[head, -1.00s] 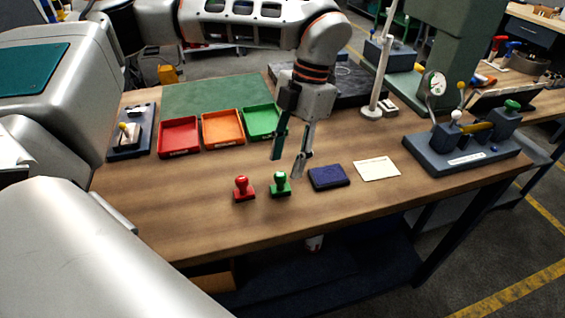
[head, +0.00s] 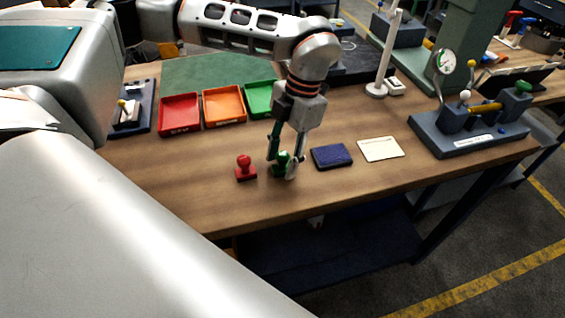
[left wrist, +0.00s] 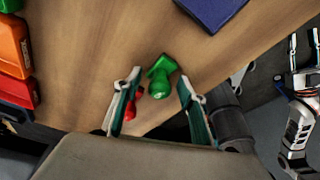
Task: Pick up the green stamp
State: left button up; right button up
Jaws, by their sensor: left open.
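The green stamp (head: 281,160) stands on the wooden table near its front edge, and it also shows in the left wrist view (left wrist: 160,76). My left gripper (head: 282,167) is open and low over the table, with one finger on each side of the stamp. In the left wrist view the stamp lies between the two fingertips, with a gap to each. The fingers partly hide the stamp in the head view. My right gripper (left wrist: 304,48) shows at the right edge of the left wrist view, away from the table, with its fingers apart and empty.
A red stamp (head: 245,168) stands close on the left. A dark blue ink pad (head: 331,156) and a white card (head: 381,149) lie to the right. Red (head: 180,114), orange (head: 224,105) and green (head: 260,97) trays sit behind. A grey gauge fixture (head: 470,135) stands at the right.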

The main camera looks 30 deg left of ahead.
aim_at(282, 154)
pick_arm(q)
grip_shut()
jog(key=shift+r, duration=0.1)
notch_tip(282, 154, up, 20)
dwell(0.6)
jog(key=c, duration=1.1)
grip_release()
